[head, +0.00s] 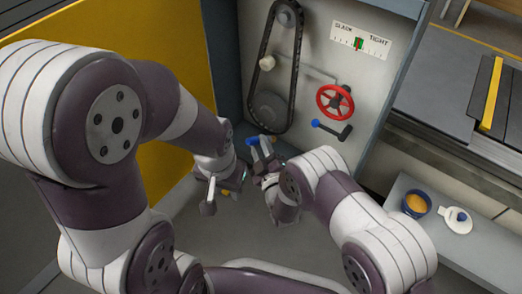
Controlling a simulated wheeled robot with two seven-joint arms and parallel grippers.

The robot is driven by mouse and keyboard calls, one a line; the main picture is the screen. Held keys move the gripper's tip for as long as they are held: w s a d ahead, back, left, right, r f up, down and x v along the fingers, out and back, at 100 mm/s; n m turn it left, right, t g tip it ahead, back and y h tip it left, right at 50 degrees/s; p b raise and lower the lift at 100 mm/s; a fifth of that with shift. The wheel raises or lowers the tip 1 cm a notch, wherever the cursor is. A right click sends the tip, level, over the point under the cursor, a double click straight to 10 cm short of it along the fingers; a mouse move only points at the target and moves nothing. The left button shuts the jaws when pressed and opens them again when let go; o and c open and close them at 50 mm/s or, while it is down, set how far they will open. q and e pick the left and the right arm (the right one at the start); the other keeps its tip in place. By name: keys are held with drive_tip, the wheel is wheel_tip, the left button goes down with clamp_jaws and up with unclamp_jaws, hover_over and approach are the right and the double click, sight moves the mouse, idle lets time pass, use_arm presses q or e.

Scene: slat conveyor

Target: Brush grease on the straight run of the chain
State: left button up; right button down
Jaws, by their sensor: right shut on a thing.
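The dark chain (299,65) runs as a tall loop around an upper sprocket (287,17) and a larger lower sprocket (270,108) on the pale panel. My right gripper (262,158) is below the lower sprocket, apart from the chain. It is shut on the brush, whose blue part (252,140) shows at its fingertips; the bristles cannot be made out. My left gripper (224,190) is lower and to the left, with its fingers apart. A blue pot (407,209) with orange-yellow grease (416,203) stands on the grey shelf at the right.
The panel carries a red handwheel (335,102), a blue-knobbed crank (332,130), a pale roller (267,63) beside the chain and a slack-tight gauge (360,42). A yellow panel (160,35) stands at the left.

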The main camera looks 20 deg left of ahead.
drive_tip(key=shift+t+y, duration=0.3)
drive_tip(key=shift+t, duration=0.3)
drive_tip(key=w, duration=0.1)
drive_tip(key=w+d+b, duration=0.1)
drive_tip(key=w, duration=0.2)
drive_tip(key=shift+d+r+b, duration=0.1)
drive_tip(key=shift+d+b, duration=0.2)
drive_tip(key=shift+b, duration=0.05)
drive_tip(key=shift+w+d+r, duration=0.1)
drive_tip(key=shift+w+d, duration=0.2)
drive_tip(key=shift+w, duration=0.45)
drive_tip(key=shift+w+d+b, duration=0.2)
drive_tip(key=shift+w+b, duration=0.25)
drive_tip(key=shift+w, duration=0.2)
wheel_tip(320, 180, up, 32)
drive_tip(key=p, duration=2.5)
hover_over(270, 137)
drive_tip(key=d, duration=0.2)
wheel_tip(270, 137, down, 11)
drive_tip(key=b, duration=1)
drive_tip(key=shift+w+a, duration=0.15)
drive_tip(key=shift+a, duration=0.05)
